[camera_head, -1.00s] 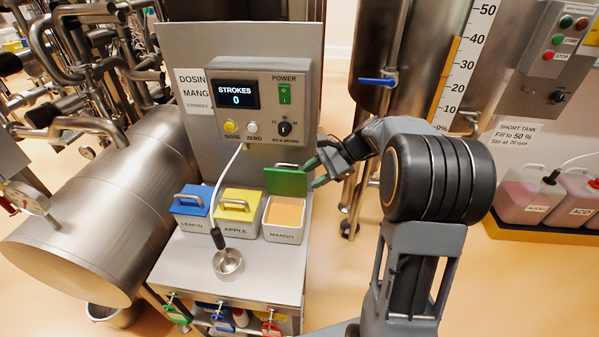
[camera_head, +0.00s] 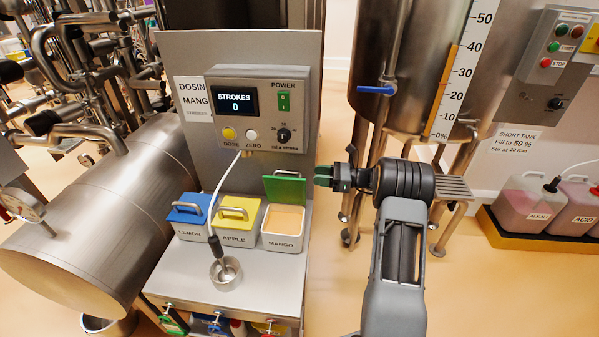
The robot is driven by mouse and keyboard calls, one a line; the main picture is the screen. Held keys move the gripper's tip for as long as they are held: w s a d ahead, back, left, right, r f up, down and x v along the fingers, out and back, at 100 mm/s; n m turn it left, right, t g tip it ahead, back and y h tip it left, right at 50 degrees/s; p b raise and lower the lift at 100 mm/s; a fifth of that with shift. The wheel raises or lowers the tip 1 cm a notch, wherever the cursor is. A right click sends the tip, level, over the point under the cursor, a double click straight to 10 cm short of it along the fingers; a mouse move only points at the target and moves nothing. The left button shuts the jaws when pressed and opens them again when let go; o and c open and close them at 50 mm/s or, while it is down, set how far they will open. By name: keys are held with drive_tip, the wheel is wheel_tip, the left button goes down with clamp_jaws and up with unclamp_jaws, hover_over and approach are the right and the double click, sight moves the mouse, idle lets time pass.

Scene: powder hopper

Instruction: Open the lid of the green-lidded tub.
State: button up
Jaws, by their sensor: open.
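The green-lidded tub (camera_head: 283,243) is a white box labelled MANGO at the right end of a row on the steel bench. Its green lid (camera_head: 284,188) stands tipped up at the back of the tub, and pale orange powder (camera_head: 284,218) shows inside. My gripper (camera_head: 322,176) is open and empty, to the right of the raised lid. A gap shows between its green-tipped fingers and the lid.
The yellow-lidded APPLE tub (camera_head: 237,239) and blue-lidded LEMON tub (camera_head: 189,232) stand left, both closed. A small steel cup (camera_head: 226,273) sits in front. The dosing panel (camera_head: 262,105) reads STROKES 0. A steel tank (camera_head: 408,70) stands behind my arm.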

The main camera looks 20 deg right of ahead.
sight(299, 174)
drive_tip(key=shift+p+x, duration=0.7)
drive_tip(key=shift+x, duration=2.85)
drive_tip(key=shift+s, duration=0.1)
clamp_jaws()
